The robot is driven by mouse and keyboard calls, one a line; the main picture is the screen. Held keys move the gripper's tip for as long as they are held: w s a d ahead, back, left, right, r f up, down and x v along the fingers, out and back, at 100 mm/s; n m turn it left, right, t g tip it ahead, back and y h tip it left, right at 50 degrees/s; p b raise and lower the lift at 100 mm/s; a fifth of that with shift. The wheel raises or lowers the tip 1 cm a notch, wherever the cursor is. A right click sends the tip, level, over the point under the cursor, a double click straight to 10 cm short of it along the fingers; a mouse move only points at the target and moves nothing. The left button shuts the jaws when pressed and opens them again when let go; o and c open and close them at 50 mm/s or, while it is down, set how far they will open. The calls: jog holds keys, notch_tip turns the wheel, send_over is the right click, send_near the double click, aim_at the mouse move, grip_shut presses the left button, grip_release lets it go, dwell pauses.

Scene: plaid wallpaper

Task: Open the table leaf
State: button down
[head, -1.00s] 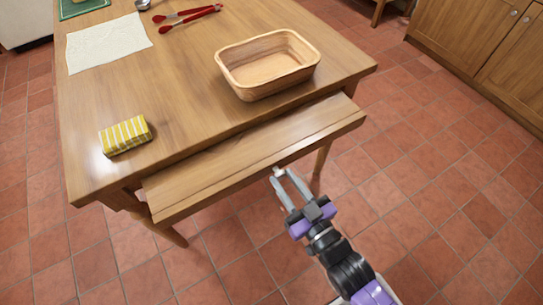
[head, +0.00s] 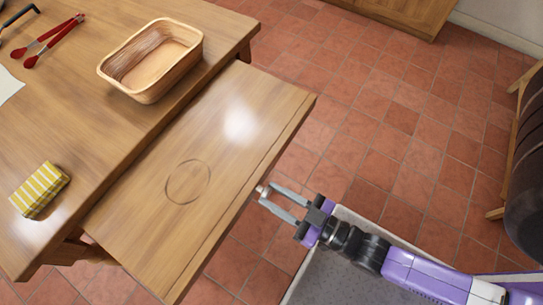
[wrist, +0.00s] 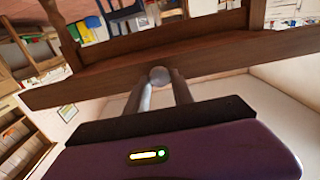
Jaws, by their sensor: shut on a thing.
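The wooden table leaf (head: 215,150) extends well out from under the tabletop in the head view, with a round ring mark on its surface. My gripper (head: 264,194) is at the middle of the leaf's outer edge, shut on a small pale knob (head: 261,188). In the wrist view the round knob (wrist: 160,75) sits between the two fingers, in front of the leaf's wooden edge (wrist: 220,60). The main tabletop (head: 110,130) stands behind the leaf, slightly higher.
The leaf's surface is bare. Open tiled floor (head: 380,110) lies right of the leaf. A dark-seated chair (head: 527,150) stands at the far right.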

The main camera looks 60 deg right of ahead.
jog(key=c, duration=1.1)
grip_release()
jog(key=shift+s, duration=3.9)
